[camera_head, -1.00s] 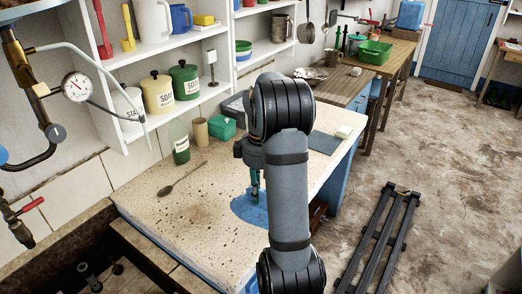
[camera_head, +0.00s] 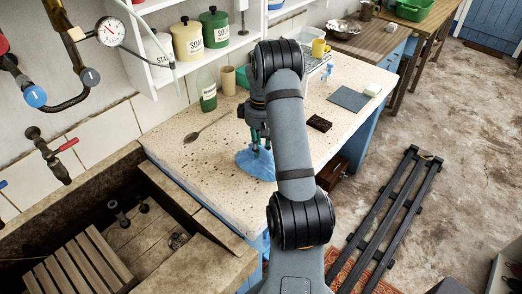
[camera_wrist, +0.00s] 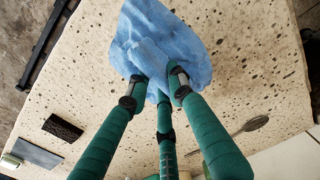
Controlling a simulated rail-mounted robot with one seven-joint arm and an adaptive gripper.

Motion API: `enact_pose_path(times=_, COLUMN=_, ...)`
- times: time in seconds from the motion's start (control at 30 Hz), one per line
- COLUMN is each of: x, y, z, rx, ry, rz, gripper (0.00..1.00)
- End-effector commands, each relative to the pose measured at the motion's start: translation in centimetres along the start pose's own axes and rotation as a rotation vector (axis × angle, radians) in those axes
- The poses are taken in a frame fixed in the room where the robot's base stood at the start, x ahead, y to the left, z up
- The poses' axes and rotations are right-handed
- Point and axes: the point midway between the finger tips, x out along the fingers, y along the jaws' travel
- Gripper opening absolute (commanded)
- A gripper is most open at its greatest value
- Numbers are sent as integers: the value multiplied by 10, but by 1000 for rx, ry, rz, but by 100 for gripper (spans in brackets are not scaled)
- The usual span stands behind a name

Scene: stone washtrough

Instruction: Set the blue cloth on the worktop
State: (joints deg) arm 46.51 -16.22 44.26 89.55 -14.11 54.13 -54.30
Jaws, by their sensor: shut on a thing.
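The blue cloth (camera_head: 255,164) is bunched up in a peak under my gripper (camera_head: 260,143), above the front part of the speckled pale worktop (camera_head: 190,158). My gripper has green fingers and is shut on the cloth. In the wrist view the fingertips (camera_wrist: 155,86) pinch folds of the cloth (camera_wrist: 165,35), which spreads beyond them over the worktop (camera_wrist: 70,80). I cannot tell whether the cloth's lower edge touches the worktop. My arm hides part of the worktop to the right of the cloth.
A spoon (camera_head: 205,126), a green bottle (camera_head: 208,92) and a beige cup (camera_head: 229,80) are to the left and behind. A dark block (camera_head: 319,124), a grey slab (camera_head: 349,98) and a white block (camera_head: 372,90) lie right. The stone trough (camera_head: 105,180) is at front left.

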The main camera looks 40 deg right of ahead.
Motion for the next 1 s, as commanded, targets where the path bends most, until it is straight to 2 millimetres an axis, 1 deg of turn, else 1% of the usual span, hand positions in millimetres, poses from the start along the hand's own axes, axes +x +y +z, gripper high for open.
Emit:
enact_pose_path(times=0.1, x=15, y=0, z=1, rx=1, ry=-2, rz=-2, gripper=0)
enact_pose_path(times=0.17, x=19, y=0, z=0, rx=0, ry=0, rz=0, gripper=0)
enact_pose_path(times=0.43, x=20, y=0, z=0, rx=0, ry=1, rz=1, gripper=0)
enact_pose_path(times=0.57, x=25, y=0, z=0, rx=1, ry=1, rz=0, gripper=0)
enact_pose_path(times=0.6, x=23, y=0, z=0, rx=1, ry=1, rz=0, gripper=24)
enact_pose_path(times=0.9, x=23, y=0, z=0, rx=0, ry=1, rz=0, gripper=40)
enact_pose_path(times=1.0, x=23, y=0, z=0, rx=0, ry=1, rz=0, gripper=40)
